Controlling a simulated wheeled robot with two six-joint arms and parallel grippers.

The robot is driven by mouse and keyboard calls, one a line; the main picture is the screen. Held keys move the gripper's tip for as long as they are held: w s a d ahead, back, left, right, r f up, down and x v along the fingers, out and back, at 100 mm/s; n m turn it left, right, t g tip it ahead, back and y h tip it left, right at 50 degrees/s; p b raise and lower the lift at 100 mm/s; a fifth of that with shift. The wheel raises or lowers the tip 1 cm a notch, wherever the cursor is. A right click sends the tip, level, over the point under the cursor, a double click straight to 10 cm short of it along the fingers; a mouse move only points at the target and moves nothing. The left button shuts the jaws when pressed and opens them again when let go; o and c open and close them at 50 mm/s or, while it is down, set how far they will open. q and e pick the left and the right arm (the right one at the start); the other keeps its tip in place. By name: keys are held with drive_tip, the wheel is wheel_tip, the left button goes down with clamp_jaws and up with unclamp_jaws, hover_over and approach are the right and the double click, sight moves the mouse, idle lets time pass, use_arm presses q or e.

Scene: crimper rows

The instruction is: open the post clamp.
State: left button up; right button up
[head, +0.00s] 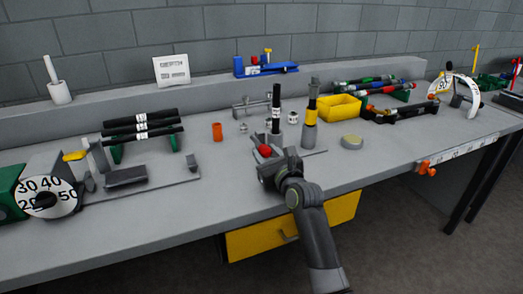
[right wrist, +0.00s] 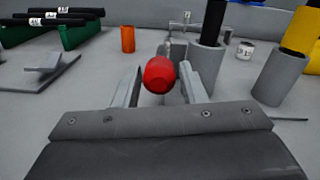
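The post clamp shows as a grey upright holder (head: 275,139) with a black post (head: 276,105) standing in it. A red knob (head: 265,150) sits low in front of it. In the right wrist view the red knob (right wrist: 160,75) is between the fingers, with the grey holder (right wrist: 204,66) behind it to the right. My right gripper (head: 265,163) is at the knob, its fingers apart on either side of it. Narrow gaps seem to show beside the knob. The clamp's jaw is too small to make out. My left gripper is not in view.
A yellow-and-black post (head: 311,108) stands close right of the holder. A yellow bin (head: 339,107) and a round tan-topped disc (head: 352,142) lie further right. An orange cup (head: 217,132) and a rack of black rods (head: 142,130) are left. The bench front is clear.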

sight(259, 146)
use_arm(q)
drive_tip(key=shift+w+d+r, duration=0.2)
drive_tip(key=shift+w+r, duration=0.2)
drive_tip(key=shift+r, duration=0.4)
use_arm(e)
drive_tip(key=shift+x, duration=1.75)
clamp_jaws()
